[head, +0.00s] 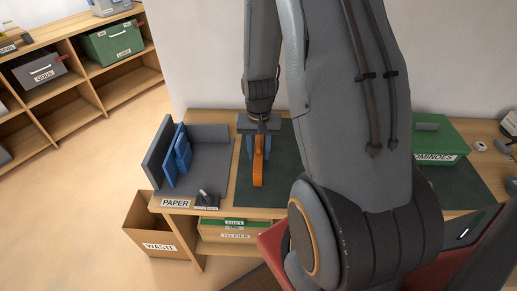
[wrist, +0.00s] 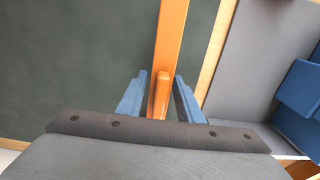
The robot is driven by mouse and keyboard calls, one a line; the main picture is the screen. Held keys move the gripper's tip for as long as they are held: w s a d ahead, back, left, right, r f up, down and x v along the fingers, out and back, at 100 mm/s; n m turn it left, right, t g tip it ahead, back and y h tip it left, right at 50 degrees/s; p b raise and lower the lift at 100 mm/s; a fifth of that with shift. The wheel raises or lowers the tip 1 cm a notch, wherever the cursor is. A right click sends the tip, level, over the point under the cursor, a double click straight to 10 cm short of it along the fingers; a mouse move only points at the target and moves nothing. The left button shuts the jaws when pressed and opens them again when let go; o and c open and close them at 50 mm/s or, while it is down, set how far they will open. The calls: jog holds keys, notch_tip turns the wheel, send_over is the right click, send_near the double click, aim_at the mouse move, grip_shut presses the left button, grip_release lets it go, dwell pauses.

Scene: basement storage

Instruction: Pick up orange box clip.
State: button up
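The orange box clip (head: 258,172) is a long narrow bar lying on the dark green mat (head: 278,190) on the wooden bench. In the wrist view the clip (wrist: 171,35) runs from the top edge down between my blue fingers. My gripper (head: 258,152) is right over the clip in the head view. In the wrist view my gripper (wrist: 161,78) is open, with one finger on each side of the clip. A narrow gap shows on both sides. The clip's near end is partly hidden by my gripper body.
A grey tray (head: 211,160) with blue folders (head: 182,150) stands left of the mat, a PAPER label (head: 175,203) at its front. A green DOMINOES box (head: 440,140) is at right. A WASTE bin (head: 150,235) stands on the floor. My arm hides the bench's middle.

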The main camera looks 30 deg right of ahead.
jog(key=c, duration=0.7)
jog(key=shift+o, duration=0.2)
jog(key=shift+r, duration=0.15)
